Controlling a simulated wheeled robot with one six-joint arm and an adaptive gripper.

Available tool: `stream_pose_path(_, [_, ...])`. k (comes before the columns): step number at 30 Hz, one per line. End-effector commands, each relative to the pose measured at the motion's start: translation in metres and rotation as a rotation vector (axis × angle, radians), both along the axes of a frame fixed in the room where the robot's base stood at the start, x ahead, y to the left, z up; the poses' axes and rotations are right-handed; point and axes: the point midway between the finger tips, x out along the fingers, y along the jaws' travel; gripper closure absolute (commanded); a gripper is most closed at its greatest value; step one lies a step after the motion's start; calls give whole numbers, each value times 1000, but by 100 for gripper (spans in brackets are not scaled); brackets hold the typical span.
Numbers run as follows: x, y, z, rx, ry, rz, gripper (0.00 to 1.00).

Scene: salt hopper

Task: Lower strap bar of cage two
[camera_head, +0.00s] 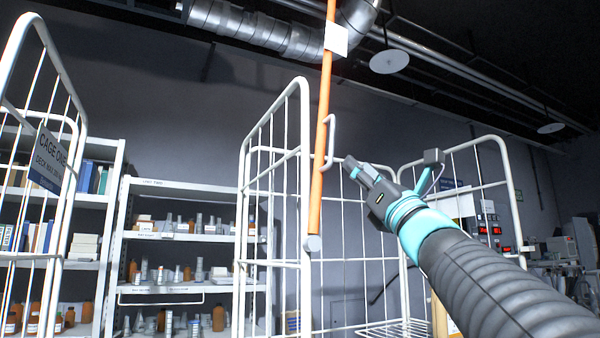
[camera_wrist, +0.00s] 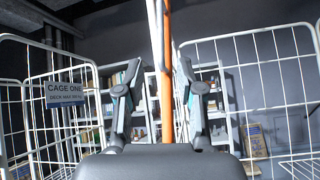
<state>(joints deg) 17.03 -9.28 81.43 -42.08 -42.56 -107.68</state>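The orange strap bar (camera_head: 321,165) stands upright, raised along the near post of the middle wire cage (camera_head: 304,180). It has a grey cap at its lower end, a white tag (camera_head: 336,39) high up and a white loop handle (camera_head: 331,143) on its right side. My gripper (camera_head: 350,163) is just right of the handle, pointing at it. In the wrist view the fingers (camera_wrist: 160,68) are spread, with the orange bar (camera_wrist: 166,75) showing between them, beyond the palm. I see no grip on the bar or handle; whether a finger touches the handle I cannot tell.
Cage one (camera_head: 62,190) with its name sign (camera_head: 47,160) stands at the left. Shelves (camera_head: 185,237) with bottles and boxes line the back wall. Instruments with red displays (camera_head: 490,225) stand at the right. Pipes run overhead.

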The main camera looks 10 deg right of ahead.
Motion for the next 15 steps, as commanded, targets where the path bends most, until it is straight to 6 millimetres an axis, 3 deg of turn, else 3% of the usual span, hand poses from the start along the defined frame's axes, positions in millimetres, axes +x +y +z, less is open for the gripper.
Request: stream_pose_path(15, [61,25,68,5,4,4,63])
